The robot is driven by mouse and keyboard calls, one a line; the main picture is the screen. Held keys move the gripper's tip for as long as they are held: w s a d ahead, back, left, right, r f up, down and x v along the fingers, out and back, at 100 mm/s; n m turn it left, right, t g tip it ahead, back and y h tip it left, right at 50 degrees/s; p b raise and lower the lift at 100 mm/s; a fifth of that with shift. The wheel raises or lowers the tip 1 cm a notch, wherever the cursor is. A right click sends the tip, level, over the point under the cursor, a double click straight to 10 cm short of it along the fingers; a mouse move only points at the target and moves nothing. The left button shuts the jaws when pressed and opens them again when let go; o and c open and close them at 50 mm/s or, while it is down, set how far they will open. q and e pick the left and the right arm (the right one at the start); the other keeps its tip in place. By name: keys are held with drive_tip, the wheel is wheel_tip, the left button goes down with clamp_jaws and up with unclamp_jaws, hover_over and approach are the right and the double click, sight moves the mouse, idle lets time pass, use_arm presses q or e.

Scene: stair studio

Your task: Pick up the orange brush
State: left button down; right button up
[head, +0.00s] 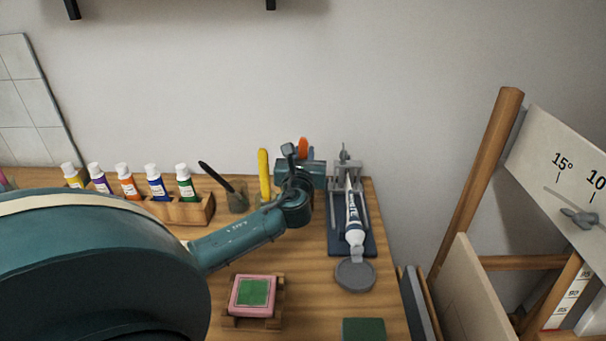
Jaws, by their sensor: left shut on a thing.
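The orange brush (302,146) shows only as an orange tip just above my left gripper, at the back right of the wooden table. My left gripper (300,168) reaches in from the left and is shut on the orange brush. The gripper and wrist hide the rest of the brush, so I cannot tell whether its lower end is clear of the table or a holder. My right gripper is not in view.
A yellow-handled tool (264,170) and a black-handled one (214,176) stand left of the gripper. Paint tubes (129,186) sit in a wooden rack (190,212). A clamp stand with a tube (355,225) is close on the right. A pink-edged block (253,295) lies in front.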

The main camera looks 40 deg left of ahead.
use_arm(q)
wheel_tip(320, 180, up, 10)
drive_tip(key=p, duration=0.1)
idle(0.4)
idle(0.7)
drive_tip(key=c, duration=1.9)
unclamp_jaws()
drive_tip(key=shift+c, duration=0.2)
clamp_jaws()
